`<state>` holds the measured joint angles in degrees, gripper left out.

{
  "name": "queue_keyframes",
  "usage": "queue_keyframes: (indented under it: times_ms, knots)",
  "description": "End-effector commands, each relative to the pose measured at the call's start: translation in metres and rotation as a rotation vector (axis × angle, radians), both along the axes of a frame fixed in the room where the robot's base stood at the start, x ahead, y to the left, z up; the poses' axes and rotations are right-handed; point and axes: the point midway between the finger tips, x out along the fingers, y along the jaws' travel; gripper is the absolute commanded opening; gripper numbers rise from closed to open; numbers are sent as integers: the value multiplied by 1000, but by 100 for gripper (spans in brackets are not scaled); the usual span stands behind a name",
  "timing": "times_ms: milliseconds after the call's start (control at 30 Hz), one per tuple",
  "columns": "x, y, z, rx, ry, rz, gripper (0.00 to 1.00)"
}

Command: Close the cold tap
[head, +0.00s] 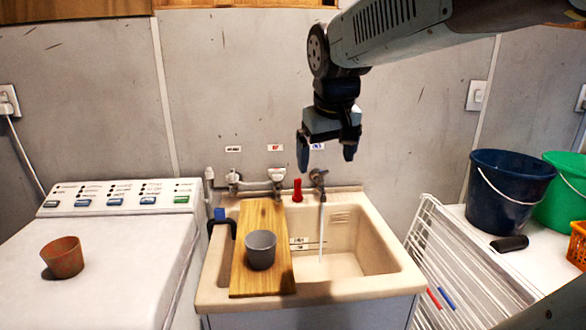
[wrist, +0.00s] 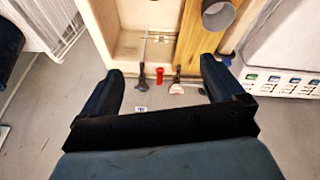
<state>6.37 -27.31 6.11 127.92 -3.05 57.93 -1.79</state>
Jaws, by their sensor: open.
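The tap under the blue-marked label (head: 318,146) is the cold tap (head: 318,178), a dark grey fitting on the wall above the sink's right side. A thin stream of water (head: 321,225) falls from its spout into the basin. It also shows in the wrist view (wrist: 142,84), where the picture is turned around. My gripper (head: 326,165) is open and empty, fingers pointing down, in front of the wall near the tap. In the wrist view my gripper's fingers (wrist: 162,70) are spread wide, with the tap between them in the picture and no visible contact.
A white tap (head: 277,175) under a red label and a red upright object (head: 299,190) are close on the left. A wooden board (head: 248,280) with a grey cup (head: 261,250) spans the sink (head: 385,250). A white rack (head: 450,260) stands right.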

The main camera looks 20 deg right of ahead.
Motion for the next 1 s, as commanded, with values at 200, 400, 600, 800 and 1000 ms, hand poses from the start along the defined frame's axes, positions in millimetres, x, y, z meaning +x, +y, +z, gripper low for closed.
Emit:
queue_keyframes:
  times_ms: [200, 400, 600, 800, 1000]
  knots:
    - [65, -6, 17, -39, 75, 15, 96]
    - [125, -14, 23, -57, 139, 31, 96]
    - [183, -28, 21, -58, 199, 47, 96]
    - [239, -49, 11, -42, 253, 60, 96]
    - [292, -78, -6, -11, 303, 66, 96]
